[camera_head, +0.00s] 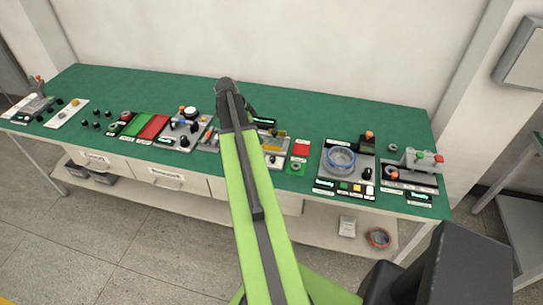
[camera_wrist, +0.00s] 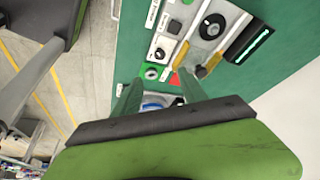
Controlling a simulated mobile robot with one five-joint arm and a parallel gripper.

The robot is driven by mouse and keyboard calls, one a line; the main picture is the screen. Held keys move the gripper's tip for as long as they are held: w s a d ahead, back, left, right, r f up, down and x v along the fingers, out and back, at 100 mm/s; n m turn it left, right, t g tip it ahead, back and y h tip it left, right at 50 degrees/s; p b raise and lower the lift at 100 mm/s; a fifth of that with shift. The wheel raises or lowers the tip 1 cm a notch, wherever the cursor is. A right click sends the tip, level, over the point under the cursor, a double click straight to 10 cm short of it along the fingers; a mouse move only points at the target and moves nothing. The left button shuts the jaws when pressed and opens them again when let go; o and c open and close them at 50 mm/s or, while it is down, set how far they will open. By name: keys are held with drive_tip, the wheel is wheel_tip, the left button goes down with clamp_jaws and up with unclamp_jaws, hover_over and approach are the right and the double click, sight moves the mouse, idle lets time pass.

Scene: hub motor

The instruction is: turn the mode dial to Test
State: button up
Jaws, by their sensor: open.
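I cannot tell for sure which knob is the mode dial, as the labels are too small to read. In the wrist view, a large round black dial (camera_wrist: 212,27) sits on a light grey panel, and a smaller black knob (camera_wrist: 174,26) is left of it. In the head view, a black knob (camera_head: 184,142) is on the panel left of my arm. My gripper (camera_wrist: 158,92) is open, its two green fingers apart, with a blue-and-white item between them in the picture. The head view hides my gripper behind my arm.
The green bench (camera_head: 300,100) carries several control panels. A blue ring (camera_head: 341,158) sits in a grey fixture right of my arm. Drawers (camera_head: 166,180) are below the bench top.

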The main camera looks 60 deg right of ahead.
sight(272, 158)
drive_tip(key=b+x, duration=1.5)
drive_tip(key=x, duration=0.2)
drive_tip(key=shift+w+a+f, duration=0.1)
drive_tip(key=shift+w+a, duration=0.05)
drive_tip(key=shift+a, duration=0.05)
